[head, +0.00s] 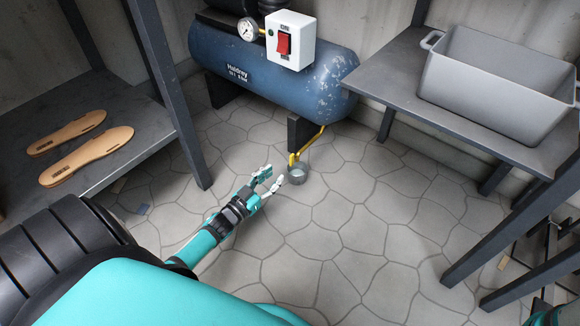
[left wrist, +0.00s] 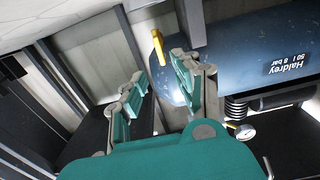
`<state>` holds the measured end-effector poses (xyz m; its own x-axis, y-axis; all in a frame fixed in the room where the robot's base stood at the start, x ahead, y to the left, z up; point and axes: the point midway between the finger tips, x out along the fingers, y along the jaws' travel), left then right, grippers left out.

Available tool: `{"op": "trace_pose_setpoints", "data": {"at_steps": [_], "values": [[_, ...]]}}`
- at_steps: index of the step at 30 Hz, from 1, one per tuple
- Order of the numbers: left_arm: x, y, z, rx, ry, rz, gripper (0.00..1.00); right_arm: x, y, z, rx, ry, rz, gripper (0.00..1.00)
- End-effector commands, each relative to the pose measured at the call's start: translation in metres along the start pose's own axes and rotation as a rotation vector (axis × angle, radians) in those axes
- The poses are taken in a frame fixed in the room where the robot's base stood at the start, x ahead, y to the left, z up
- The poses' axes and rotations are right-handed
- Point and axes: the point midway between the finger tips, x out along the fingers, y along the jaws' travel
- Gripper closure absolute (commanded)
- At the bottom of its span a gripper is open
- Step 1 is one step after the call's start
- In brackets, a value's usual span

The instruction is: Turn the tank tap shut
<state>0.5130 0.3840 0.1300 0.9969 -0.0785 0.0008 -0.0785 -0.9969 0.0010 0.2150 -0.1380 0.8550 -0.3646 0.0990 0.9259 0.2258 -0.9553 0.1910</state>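The blue tank (head: 275,75) stands at the back, with a thin yellow pipe (head: 310,141) running down from its underside. The yellow tap handle (head: 292,159) is at the pipe's lower end, just above a small grey metal cup (head: 297,175) on the floor. A yellow piece also shows in the left wrist view (left wrist: 158,48), beyond the fingertips. My left gripper (head: 274,176) is open and empty, just left of the tap and cup, apart from the handle. Its two spread fingers show in the left wrist view (left wrist: 160,75). My right gripper is not clearly in view.
A white switch box (head: 290,40) with a red rocker and a pressure gauge (head: 248,29) sit on the tank. A grey crate (head: 492,85) rests on the right bench. Two tan soles (head: 86,157) lie on the left shelf (head: 120,107). The stone floor in front is mostly clear.

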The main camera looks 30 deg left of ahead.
Motion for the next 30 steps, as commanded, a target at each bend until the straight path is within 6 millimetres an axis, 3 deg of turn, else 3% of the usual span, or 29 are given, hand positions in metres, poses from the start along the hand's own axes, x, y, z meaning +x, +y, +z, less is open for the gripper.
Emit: {"op": "trace_pose_setpoints", "data": {"at_steps": [1,6,12,25,30], "values": [[0.013,0.000,0.005,0.001,0.005,0.001,0.68,-0.012,-0.002,-0.004,0.000,-0.001,0.000,0.10],[0.047,0.000,0.005,0.002,0.003,0.001,0.68,-0.029,-0.006,-0.010,0.000,-0.001,0.000,0.10],[0.075,0.000,0.003,0.002,0.001,0.001,0.68,-0.042,-0.009,-0.015,0.000,-0.001,0.000,0.10],[0.086,0.000,0.000,0.000,-0.002,0.000,0.68,-0.045,-0.009,-0.015,0.000,-0.001,0.000,0.10],[0.085,0.000,0.001,0.000,-0.002,0.000,0.89,-0.045,-0.009,-0.015,0.000,-0.001,0.000,0.10]]}}
